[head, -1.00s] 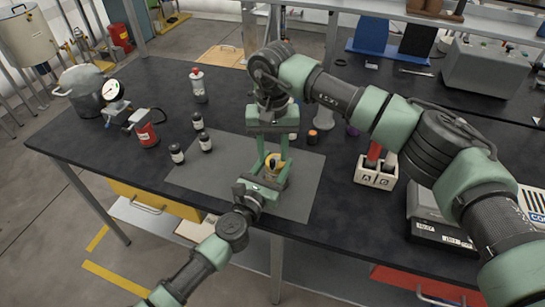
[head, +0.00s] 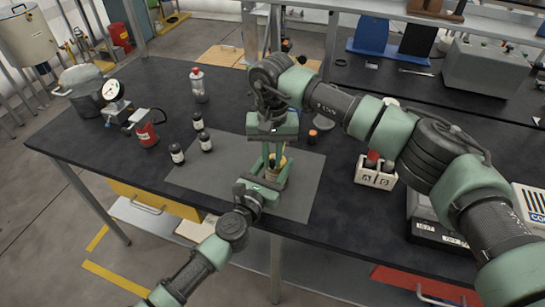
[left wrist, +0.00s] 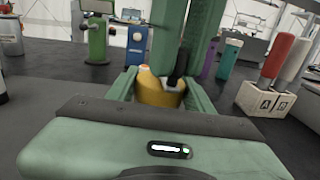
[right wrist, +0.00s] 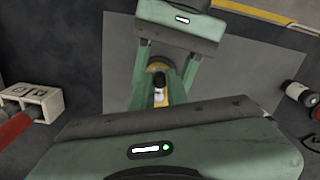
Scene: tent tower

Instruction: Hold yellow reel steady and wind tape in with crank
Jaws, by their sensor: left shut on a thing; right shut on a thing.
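The yellow reel (left wrist: 157,92) stands on the grey mat (head: 215,170). In the left wrist view it sits between the fingers of my left gripper (left wrist: 160,88), which is shut on its body. In the head view my left gripper (head: 270,180) reaches it from the front and the reel is mostly hidden. My right gripper (head: 274,152) comes down from above and is shut on the small dark and pale crank handle (right wrist: 159,95) on top of the reel. The yellow reel also shows under the handle in the right wrist view (right wrist: 158,68). I cannot make out the tape.
A white holder marked A and B (head: 375,177) stands at right.

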